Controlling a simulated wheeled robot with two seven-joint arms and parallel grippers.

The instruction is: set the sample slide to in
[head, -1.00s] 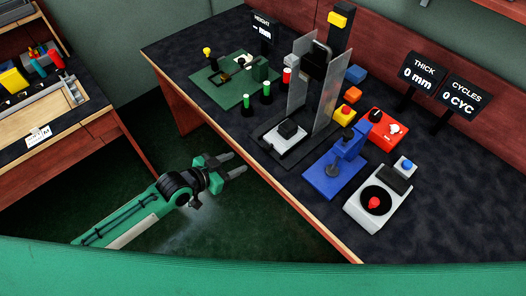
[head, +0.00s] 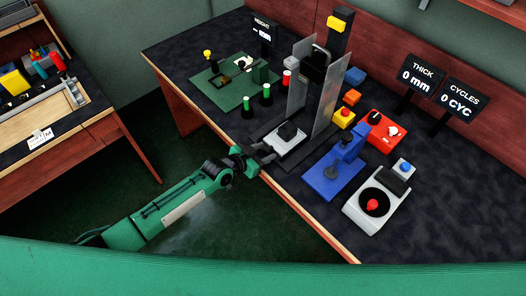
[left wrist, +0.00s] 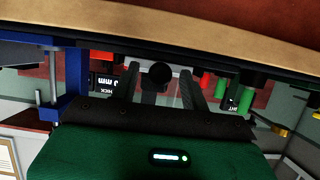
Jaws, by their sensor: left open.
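The sample slide (head: 285,145) looks like a pale plate with a black block-shaped handle (head: 288,130) on top. It sticks out at the front of a press-like station with two clear side panels (head: 299,88). My left gripper (head: 264,154) is at the table's front edge, just in front of the slide, with its jaws open. In the left wrist view the open fingers (left wrist: 159,82) stand either side of a dark knob-like shape (left wrist: 157,75). I cannot tell whether they touch it. My right gripper is not in view.
A blue stand (head: 337,172) and a grey device with a red knob (head: 377,203) lie to the right. The red box (head: 381,133) is behind. Floor in front is clear.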

